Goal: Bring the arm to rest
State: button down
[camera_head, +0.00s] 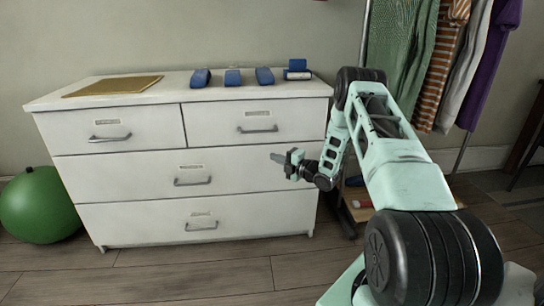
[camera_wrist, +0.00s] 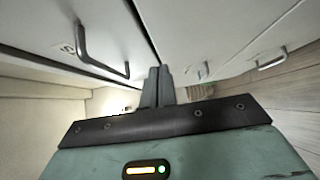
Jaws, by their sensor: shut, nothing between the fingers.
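My gripper (camera_head: 275,157) is in front of the white dresser, near the right part of its middle drawer, pointing left in the head view. Its fingers are shut and hold nothing. In the wrist view the dark fingers (camera_wrist: 158,84) stand together in the middle of the picture. My mint-green arm (camera_head: 402,165) reaches up from the lower right and bends down at the elbow to the gripper. The gripper looks apart from the drawer front, though the exact gap is hard to tell.
The white dresser (camera_head: 110,188) has protruding handles, one near my gripper in the wrist view (camera_wrist: 100,55). Several blue objects (camera_head: 233,77) and a tan mat (camera_head: 115,86) lie on top. A green ball (camera_head: 40,205) is at left. Clothes (camera_head: 410,50) hang on a rack at right. Floor in front is clear.

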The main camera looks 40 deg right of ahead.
jog(key=s+d+p, duration=0.1)
jog(key=s, duration=0.5)
jog(key=shift+s, duration=0.25)
